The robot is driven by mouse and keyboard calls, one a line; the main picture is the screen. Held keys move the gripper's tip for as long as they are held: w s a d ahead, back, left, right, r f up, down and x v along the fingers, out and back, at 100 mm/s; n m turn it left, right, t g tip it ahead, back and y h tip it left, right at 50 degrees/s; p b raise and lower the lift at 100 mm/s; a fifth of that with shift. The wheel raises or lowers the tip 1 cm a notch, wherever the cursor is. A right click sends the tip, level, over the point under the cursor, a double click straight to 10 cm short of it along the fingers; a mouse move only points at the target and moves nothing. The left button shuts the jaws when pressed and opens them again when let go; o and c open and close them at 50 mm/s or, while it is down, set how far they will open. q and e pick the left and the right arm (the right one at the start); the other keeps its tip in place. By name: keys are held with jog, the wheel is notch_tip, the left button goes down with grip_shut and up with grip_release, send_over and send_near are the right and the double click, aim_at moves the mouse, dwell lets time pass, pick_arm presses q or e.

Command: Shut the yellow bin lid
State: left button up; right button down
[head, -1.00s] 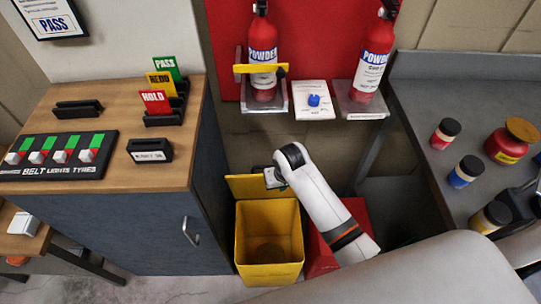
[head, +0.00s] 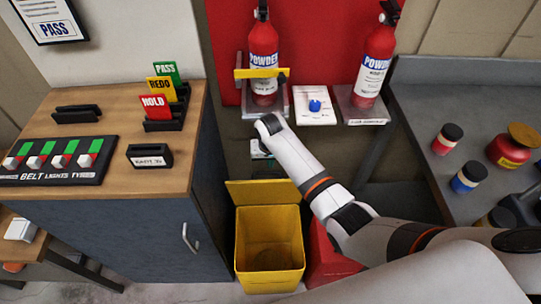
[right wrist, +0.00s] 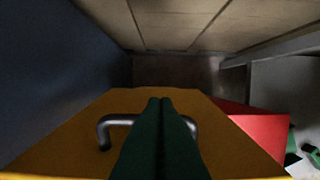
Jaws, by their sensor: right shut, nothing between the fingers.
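The yellow bin (head: 269,282) stands on the floor between the cabinet and the red bin, its inside open to view. Its yellow lid (head: 264,192) is raised at the back of the bin. My right gripper (head: 260,154) is above and behind the lid, partly hidden by my own wrist. In the right wrist view, its green fingers (right wrist: 160,104) are shut and empty, in front of a yellow panel (right wrist: 85,145) with a dark bar handle (right wrist: 104,132). Whether they touch the panel cannot be told. My left gripper is not in view.
The wooden-topped cabinet (head: 125,225) stands close on the left, and the red bin (head: 322,255) on the right. A grey bench (head: 420,120) with jars is at right.

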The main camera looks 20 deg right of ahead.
jog(key=shift+w+f, duration=0.15)
jog(key=shift+f, duration=0.6)
